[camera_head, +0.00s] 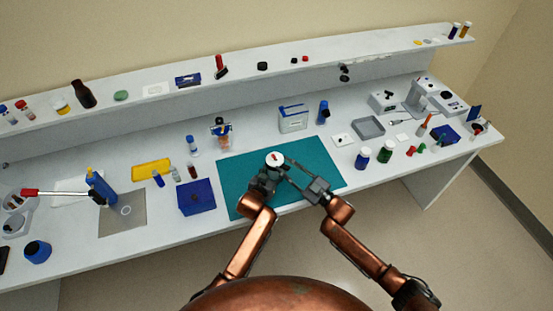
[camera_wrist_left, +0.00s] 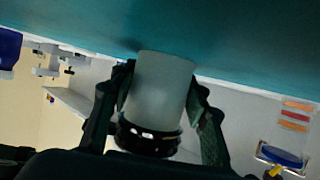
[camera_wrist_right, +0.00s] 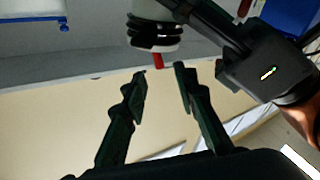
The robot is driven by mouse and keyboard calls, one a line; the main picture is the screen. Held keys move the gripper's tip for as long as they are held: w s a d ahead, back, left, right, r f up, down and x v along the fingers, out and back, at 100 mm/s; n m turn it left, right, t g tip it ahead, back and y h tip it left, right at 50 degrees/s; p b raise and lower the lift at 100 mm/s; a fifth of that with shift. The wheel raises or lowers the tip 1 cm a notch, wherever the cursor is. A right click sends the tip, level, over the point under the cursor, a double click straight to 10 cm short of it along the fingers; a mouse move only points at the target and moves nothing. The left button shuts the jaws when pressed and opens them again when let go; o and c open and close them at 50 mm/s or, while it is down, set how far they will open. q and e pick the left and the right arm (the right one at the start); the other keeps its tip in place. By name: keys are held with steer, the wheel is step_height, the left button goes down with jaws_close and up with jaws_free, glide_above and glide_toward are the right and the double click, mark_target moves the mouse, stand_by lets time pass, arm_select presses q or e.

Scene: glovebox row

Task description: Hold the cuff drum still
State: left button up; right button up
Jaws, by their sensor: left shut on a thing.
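The cuff drum (camera_head: 274,158) is a white cylinder with dark bands at one end and a small red piece there. It stands on the teal mat (camera_head: 236,180). My left gripper (camera_head: 269,175) is shut on it; in the left wrist view the white drum body (camera_wrist_left: 163,88) sits between the two fingers. My right gripper (camera_head: 291,171) is open and empty beside the drum. In the right wrist view its fingers (camera_wrist_right: 162,78) are apart, near the drum's banded end (camera_wrist_right: 154,35) and the red piece (camera_wrist_right: 158,61), with nothing between them.
A blue box (camera_head: 197,198) stands left of the mat. Blue and green jars (camera_head: 385,152) and a grey tray (camera_head: 368,127) stand to the right. A blue-white container (camera_head: 293,118) is behind.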

steer(key=v, duration=0.5)
arm_select(q)
steer(key=o, duration=1.3)
